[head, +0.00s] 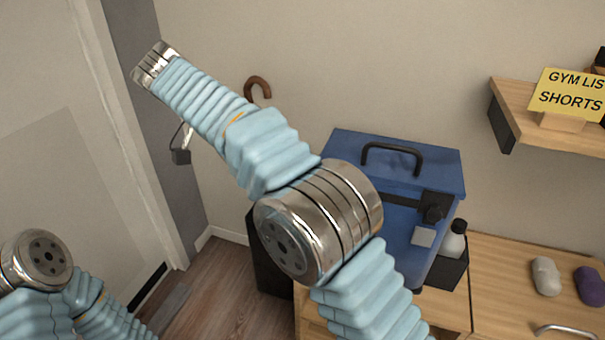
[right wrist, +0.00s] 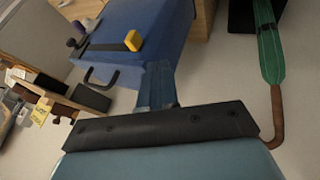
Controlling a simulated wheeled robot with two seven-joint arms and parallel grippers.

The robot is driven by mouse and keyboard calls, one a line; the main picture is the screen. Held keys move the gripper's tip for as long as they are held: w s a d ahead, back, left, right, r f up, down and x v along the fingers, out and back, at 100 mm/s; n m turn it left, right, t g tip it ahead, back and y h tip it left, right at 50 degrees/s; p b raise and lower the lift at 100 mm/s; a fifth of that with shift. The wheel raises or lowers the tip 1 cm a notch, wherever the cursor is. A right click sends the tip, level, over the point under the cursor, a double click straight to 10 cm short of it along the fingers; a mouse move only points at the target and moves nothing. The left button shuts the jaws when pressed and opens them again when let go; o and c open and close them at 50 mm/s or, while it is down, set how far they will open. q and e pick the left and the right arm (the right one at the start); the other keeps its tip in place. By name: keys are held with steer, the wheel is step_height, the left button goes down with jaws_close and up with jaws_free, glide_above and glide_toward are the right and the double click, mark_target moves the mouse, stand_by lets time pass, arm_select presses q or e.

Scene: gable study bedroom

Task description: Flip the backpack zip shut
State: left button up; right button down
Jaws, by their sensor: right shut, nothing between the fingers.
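The blue backpack (head: 342,147) is boxy and upright in the head view, with a black handle on top. A black band (head: 400,199) runs across its front to a black block with a grey tab (head: 423,236). My right arm hides the band's left part. The right wrist view shows the backpack (right wrist: 165,20) and a yellow block (right wrist: 133,40) at one end of the band, probably the zip pull. My right gripper (right wrist: 157,70) is shut and empty, apart from the yellow block in the picture. My left gripper is out of view.
A wooden shelf with a yellow sign (head: 570,92) is at upper right. A white bottle (head: 455,240) stands beside the backpack. A grey item (head: 545,275) and a purple item (head: 590,286) lie on the desk. A green umbrella (right wrist: 268,45) hangs by the wall.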

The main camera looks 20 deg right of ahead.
arm_select(q)
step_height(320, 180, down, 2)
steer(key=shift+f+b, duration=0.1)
steer(key=shift+b, duration=0.95)
arm_select(e)
steer(key=s+d+f, duration=0.1)
steer(key=d+f, duration=0.7)
steer(key=d, duration=0.1)
steer(key=shift+s+d, duration=0.2)
steer(key=shift+s, duration=0.2)
